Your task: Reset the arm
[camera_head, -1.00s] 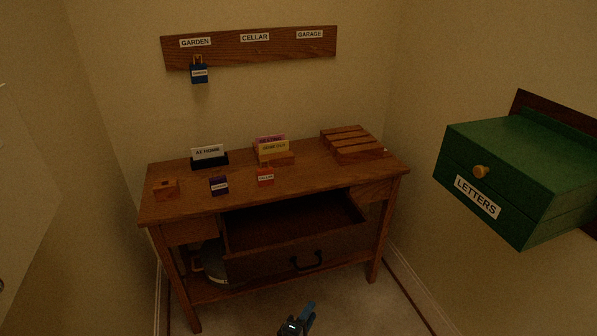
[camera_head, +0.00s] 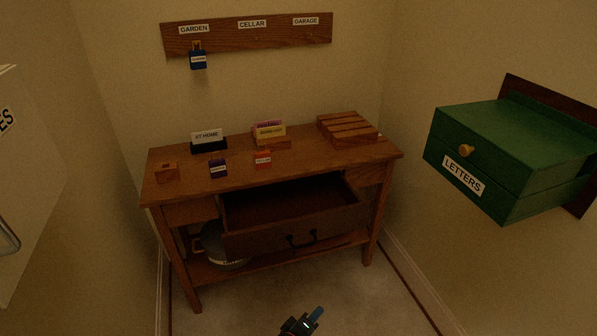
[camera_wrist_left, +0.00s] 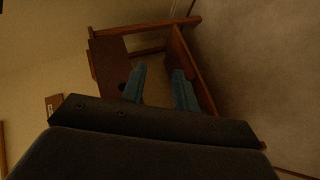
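My left gripper (camera_head: 303,322) shows at the bottom edge of the head view, in front of the desk and low over the floor. In the left wrist view its two blue fingers (camera_wrist_left: 160,88) stand apart with nothing between them. The wooden desk (camera_head: 160,190) is beyond it, with its drawer (camera_head: 275,238) pulled open and seemingly empty. The gripper appears clear of the drawer and its dark handle. My right gripper is in neither view.
On the desk are a purple tag (camera_head: 218,169), a red tag (camera_head: 263,160), an AT HOME card (camera_head: 207,137) and a slatted wooden rack (camera_head: 347,129). A blue tag (camera_head: 198,60) hangs under GARDEN. The green LETTERS box (camera_head: 480,150) juts out at right; a white cabinet (camera_head: 30,190) is at left.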

